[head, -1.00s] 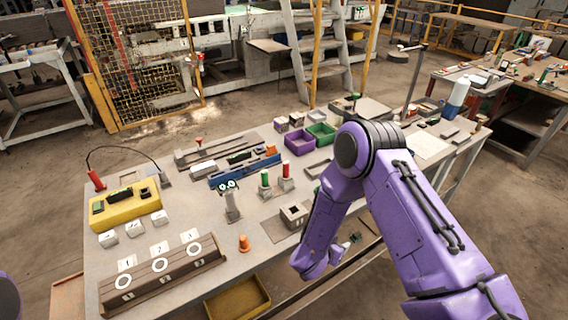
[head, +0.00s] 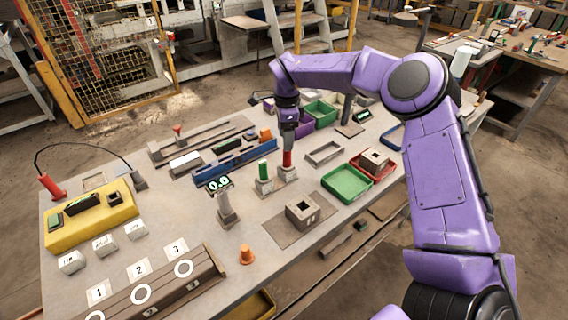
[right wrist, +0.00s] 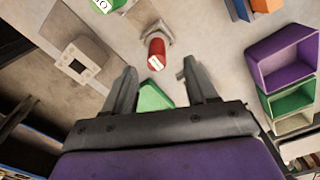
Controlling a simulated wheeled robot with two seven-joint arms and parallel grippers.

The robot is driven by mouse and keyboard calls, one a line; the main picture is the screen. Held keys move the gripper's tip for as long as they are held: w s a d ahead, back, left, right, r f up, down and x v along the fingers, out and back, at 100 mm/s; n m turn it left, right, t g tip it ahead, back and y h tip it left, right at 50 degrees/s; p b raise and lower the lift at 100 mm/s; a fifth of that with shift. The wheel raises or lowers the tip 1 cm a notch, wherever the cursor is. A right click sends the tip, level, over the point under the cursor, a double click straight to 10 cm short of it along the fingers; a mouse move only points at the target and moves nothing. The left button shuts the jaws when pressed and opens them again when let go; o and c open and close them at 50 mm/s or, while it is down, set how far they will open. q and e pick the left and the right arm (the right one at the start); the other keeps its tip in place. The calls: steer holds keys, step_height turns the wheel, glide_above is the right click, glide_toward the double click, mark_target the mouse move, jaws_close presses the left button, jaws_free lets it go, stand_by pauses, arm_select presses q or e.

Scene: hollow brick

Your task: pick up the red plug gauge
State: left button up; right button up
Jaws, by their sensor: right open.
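The red plug gauge (head: 287,158) stands upright in a small grey block (head: 288,174) on the table. In the right wrist view the red plug gauge (right wrist: 156,53) shows with a white label, ahead of and between the fingertips. My right gripper (head: 287,145) is at the top of the gauge in the head view, reaching down from above. In the right wrist view my right gripper (right wrist: 156,75) is open, its two fingers apart with nothing held. The gauge looks beyond the fingertips; I cannot tell whether they touch. My left gripper is out of view.
A green plug gauge (head: 263,169) stands close left of the red one. A hollow brick (head: 301,211) lies in front. Green (head: 346,185) and red (head: 385,165) trays are at the right, a purple bin (head: 304,129) behind. A digital indicator (head: 222,190) stands at the left.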

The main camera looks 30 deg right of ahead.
mark_target(287, 154)
steer(key=shift+s+f, duration=0.3)
steer(key=shift+f, duration=0.5)
step_height(287, 154, down, 6)
steer(key=p, duration=0.2)
steer(key=shift+r+p, duration=0.2)
steer(key=shift+p, duration=0.2)
jaws_close()
